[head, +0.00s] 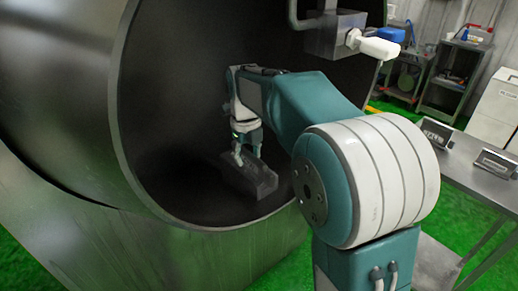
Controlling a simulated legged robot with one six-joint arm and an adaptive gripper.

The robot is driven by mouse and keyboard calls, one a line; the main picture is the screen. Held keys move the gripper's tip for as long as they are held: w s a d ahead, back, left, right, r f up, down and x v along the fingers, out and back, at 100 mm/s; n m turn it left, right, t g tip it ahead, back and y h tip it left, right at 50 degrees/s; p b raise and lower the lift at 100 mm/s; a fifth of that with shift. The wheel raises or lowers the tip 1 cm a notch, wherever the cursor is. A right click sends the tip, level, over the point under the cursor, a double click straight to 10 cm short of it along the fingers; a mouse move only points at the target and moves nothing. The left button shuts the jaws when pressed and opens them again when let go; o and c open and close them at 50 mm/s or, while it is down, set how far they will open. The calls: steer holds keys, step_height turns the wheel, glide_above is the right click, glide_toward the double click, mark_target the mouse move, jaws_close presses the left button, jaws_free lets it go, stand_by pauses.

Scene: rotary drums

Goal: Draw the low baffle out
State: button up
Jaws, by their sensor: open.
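The low baffle (257,182) is a dark grey block low inside the open steel drum (127,110). It lies at a slant near the drum's lower front rim. My gripper (245,158) points down inside the drum, with its fingers at the baffle's upper left part. The fingers are open. One finger looks to be on each side of the baffle's top, but I cannot tell whether they touch it. My own arm crosses the right part of the drum mouth and hides some of its inside.
A bracket with a white nozzle-like part (374,47) hangs at the upper right of the drum mouth. A metal table (465,172) with small signs stands at the right. A tool cart (455,75) is behind it. Green floor shows between them.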

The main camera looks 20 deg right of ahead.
mark_target(259, 161)
steer(key=shift+a, duration=0.25)
steer(key=shift+c, duration=0.3)
steer(key=shift+d, duration=0.2)
steer(key=c, duration=0.6)
steer(key=shift+d+r, duration=0.1)
steer(key=shift+d, duration=0.2)
jaws_close()
steer(key=shift+d, duration=0.3)
steer(key=shift+s, duration=0.7)
steer(key=shift+s+d, duration=0.25)
steer(key=shift+s, duration=0.2)
steer(key=shift+s+d, duration=0.2)
steer(key=shift+s, duration=0.25)
steer(key=s+d, duration=0.3)
steer(key=s, duration=0.4)
steer(key=s+d, duration=0.3)
steer(key=s, duration=0.5)
steer(key=shift+s+d, duration=0.15)
